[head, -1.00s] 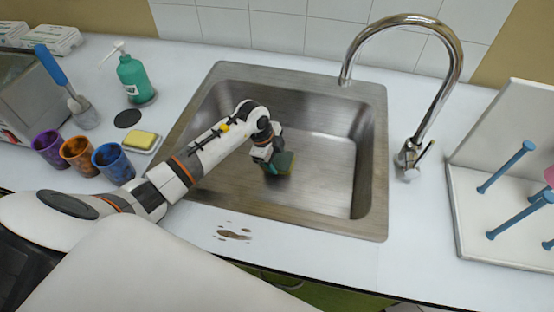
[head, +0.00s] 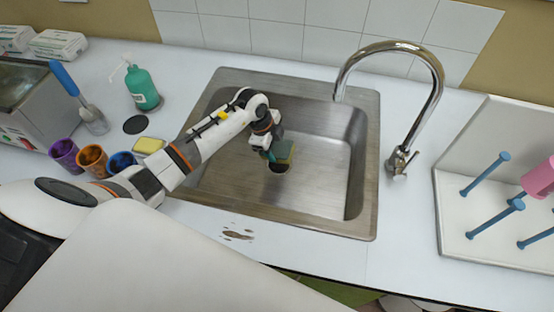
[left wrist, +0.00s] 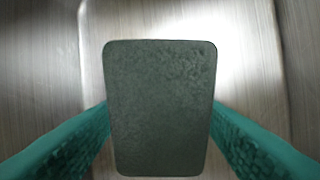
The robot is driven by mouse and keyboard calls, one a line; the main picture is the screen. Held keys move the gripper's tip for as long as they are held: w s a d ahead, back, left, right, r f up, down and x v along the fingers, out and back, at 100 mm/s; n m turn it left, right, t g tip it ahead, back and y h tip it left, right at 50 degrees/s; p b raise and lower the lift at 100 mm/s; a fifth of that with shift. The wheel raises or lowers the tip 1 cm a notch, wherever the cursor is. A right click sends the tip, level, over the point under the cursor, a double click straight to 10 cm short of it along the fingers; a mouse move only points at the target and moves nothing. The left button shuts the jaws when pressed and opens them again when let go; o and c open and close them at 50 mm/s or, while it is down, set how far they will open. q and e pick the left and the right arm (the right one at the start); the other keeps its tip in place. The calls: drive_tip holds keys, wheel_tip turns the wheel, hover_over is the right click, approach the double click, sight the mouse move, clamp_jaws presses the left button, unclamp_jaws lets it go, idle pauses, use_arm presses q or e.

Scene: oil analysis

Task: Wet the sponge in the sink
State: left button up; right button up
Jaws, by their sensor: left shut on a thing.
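The sponge (head: 286,153), green with a yellow side, is held in my left gripper (head: 277,150) inside the steel sink (head: 335,175). My left gripper is shut on it. In the left wrist view the sponge (left wrist: 160,110) shows a dark grey-green face between the two teal fingers, with the metal sink around it. The sponge appears to be above the basin, close to the dark drain (head: 280,168). The chrome faucet (head: 436,80) stands at the sink's right, its spout over the back right of the basin. I see no water running. My right gripper is not in view.
Several colored cups, a yellow soap bar (head: 149,145), a green pump bottle (head: 141,88) and a brush (head: 92,115) stand left of the sink. A white peg rack (head: 450,215) stands at right. A brown stain (head: 237,235) marks the front counter.

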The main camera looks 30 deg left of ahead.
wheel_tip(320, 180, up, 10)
drive_tip(key=p, duration=1)
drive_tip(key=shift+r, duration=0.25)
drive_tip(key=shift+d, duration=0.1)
idle(1.7)
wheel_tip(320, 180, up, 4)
drive_tip(key=p, duration=0.3)
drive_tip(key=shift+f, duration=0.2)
idle(0.6)
